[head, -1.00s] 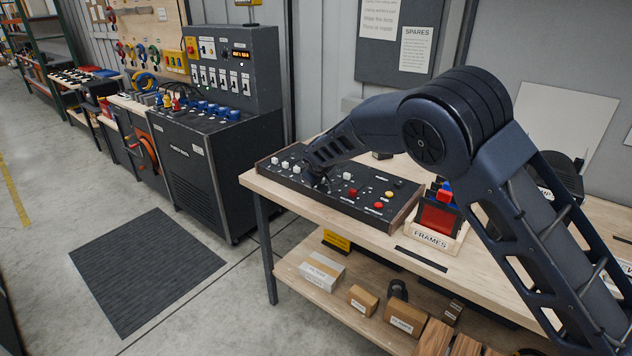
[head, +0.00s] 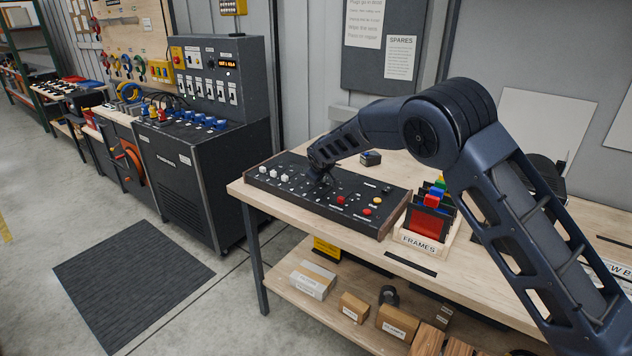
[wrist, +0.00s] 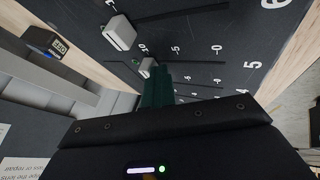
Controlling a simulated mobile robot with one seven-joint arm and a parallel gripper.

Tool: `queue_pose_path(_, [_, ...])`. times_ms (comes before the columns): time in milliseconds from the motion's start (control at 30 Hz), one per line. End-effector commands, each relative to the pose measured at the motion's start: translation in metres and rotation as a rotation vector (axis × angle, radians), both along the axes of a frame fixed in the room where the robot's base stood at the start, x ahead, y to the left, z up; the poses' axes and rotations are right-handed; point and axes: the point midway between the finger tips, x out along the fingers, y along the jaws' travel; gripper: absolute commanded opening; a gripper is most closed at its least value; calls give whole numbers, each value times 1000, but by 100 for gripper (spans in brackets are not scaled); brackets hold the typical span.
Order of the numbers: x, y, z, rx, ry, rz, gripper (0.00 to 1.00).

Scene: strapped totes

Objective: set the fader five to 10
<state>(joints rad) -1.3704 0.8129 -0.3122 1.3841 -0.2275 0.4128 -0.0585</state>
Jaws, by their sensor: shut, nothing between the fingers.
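The fader console (head: 262,182) lies on the workbench in the head view. In the wrist view, the fader five cap (wrist: 147,67) is a small white block at the left end of its slot, by the 10 mark and a small green lamp. My gripper (wrist: 158,88) is shut, with its dark green fingertips right at the cap's near side. I cannot tell if they touch it. In the head view, my gripper (head: 319,180) is low over the middle of the console and hides this cap. A larger white cap (wrist: 118,32) stands on the neighbouring slot, fader six.
Several white caps (head: 273,173) stand at the console's left, with red and orange buttons (head: 376,200) at its right. A frames box (head: 430,242) stands right of the console. A small dark box (head: 371,158) sits behind it.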

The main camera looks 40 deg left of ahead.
Motion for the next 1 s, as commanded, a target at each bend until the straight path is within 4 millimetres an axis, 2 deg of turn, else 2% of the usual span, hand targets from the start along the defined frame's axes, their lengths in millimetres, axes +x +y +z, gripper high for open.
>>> queue_pose_path(433, [-2, 0, 0, 0, -1, 0, 0])
queue_pose_path(567, [-17, 0, 0, -1, -1, 3, 0])
queue_pose_path(700, [-43, 1, 0, 0, -2, 4, 0])
queue_pose_path(1000, [-67, -21, 46, 3, -1, 1, 0])
